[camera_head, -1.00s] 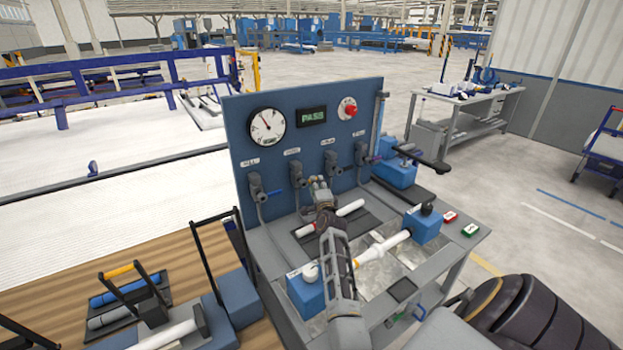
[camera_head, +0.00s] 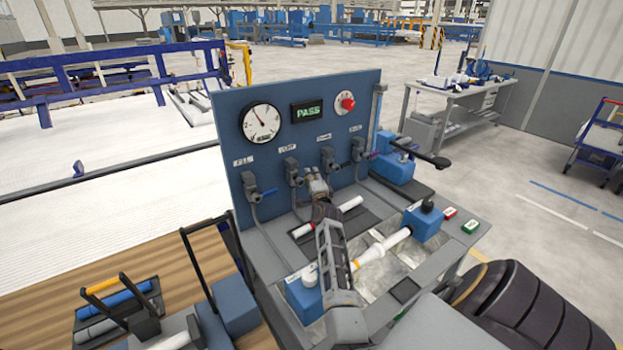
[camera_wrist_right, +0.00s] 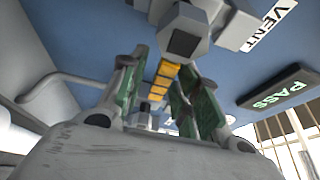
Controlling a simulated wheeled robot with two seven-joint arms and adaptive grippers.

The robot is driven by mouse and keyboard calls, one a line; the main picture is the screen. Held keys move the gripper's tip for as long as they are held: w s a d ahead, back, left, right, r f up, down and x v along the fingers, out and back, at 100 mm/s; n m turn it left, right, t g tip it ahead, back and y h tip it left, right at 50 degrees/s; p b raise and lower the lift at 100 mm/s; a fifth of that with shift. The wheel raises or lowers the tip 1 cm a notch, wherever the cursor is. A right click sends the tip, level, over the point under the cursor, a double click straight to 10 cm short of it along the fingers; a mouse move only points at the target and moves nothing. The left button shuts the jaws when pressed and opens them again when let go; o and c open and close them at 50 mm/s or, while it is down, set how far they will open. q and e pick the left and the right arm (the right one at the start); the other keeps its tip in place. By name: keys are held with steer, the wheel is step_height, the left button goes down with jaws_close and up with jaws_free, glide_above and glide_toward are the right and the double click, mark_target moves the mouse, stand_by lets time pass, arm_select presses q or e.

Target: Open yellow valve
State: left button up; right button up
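The blue test panel (camera_head: 222,128) carries a row of several grey valves. In the right wrist view, a yellow valve handle (camera_wrist_right: 165,74) hangs below the hex-ended valve body (camera_wrist_right: 184,38) beside the "VENT" label. The handle lies between the green-padded fingers of my right gripper (camera_wrist_right: 163,92), with gaps seen on both sides. I see no clear grip on it. In the head view my right gripper (camera_head: 317,181) is at the panel, near the second valve from the left (camera_head: 292,172); the yellow handle is hidden there. My left gripper is out of view.
The panel has a gauge (camera_head: 262,124), a display (camera_head: 308,112) reading PASS and a red knob (camera_head: 347,103). A white pipe (camera_head: 385,248) spans between blue blocks on the bench below my right arm. A wooden table (camera_head: 40,270) with black racks is at the left.

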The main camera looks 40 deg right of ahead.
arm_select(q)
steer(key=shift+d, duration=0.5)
arm_select(e)
jaws_close()
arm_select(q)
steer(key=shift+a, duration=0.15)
